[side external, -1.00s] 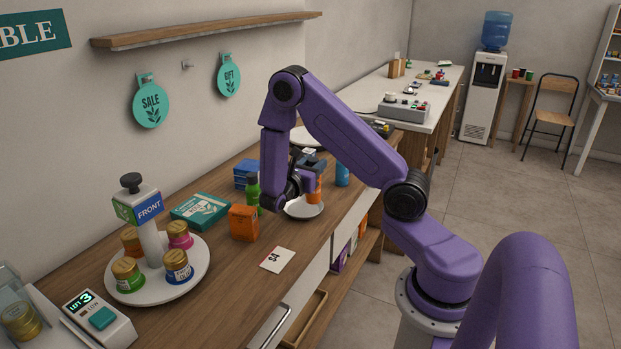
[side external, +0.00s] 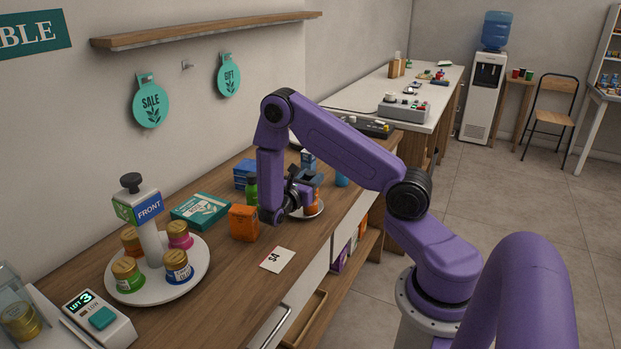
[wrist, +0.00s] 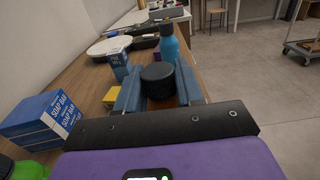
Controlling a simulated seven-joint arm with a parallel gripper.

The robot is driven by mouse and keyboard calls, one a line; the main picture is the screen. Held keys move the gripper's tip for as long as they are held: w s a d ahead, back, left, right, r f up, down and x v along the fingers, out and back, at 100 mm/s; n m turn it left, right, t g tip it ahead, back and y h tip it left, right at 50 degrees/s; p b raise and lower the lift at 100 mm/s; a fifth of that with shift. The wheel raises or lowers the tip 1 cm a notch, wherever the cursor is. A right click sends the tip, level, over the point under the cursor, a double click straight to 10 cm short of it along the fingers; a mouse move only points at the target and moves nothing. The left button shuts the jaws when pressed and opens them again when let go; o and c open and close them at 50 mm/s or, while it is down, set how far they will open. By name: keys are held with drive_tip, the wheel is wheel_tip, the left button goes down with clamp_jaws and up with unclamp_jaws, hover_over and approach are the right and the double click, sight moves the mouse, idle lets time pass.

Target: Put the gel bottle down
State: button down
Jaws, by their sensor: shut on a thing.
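My gripper (side external: 308,187) is shut on an orange bottle (side external: 313,200), which I take to be the gel bottle. Its round black cap (wrist: 157,78) shows between the two blue-grey fingers in the wrist view. The bottle looks upright and is at the small white dish (side external: 300,213). My gripper hides part of both, and I cannot tell whether the bottle's base touches the dish.
A blue bottle (wrist: 168,42) stands just beyond my gripper, beside a blue and white box (wrist: 119,64). Blue soap bar boxes (wrist: 38,120) and a green bottle (side external: 251,189) are at left. An orange box (side external: 243,222) and price card (side external: 277,259) are nearer.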

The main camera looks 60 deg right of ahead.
drive_tip(key=c, duration=0.7)
unclamp_jaws()
drive_tip(key=shift+r, duration=0.15)
drive_tip(key=a, duration=1.1)
drive_tip(key=shift+s+a+r+m+y, duration=0.9)
drive_tip(key=shift+s+a+r+y, duration=0.55)
drive_tip(key=shift+s+a+y, duration=2.15)
drive_tip(key=shift+s+a+r+m+y, duration=1.15)
drive_tip(key=shift+s+a+y, duration=1.6)
drive_tip(key=shift+s, duration=1.7)
drive_tip(key=shift+s+a+r+m+y, duration=0.65)
drive_tip(key=shift+s+a+r+y, duration=1.05)
drive_tip(key=shift+s+a+y, duration=1.6)
drive_tip(key=shift+s+a+h, duration=0.15)
drive_tip(key=shift+s+h, duration=0.3)
drive_tip(key=shift+s, duration=0.2)
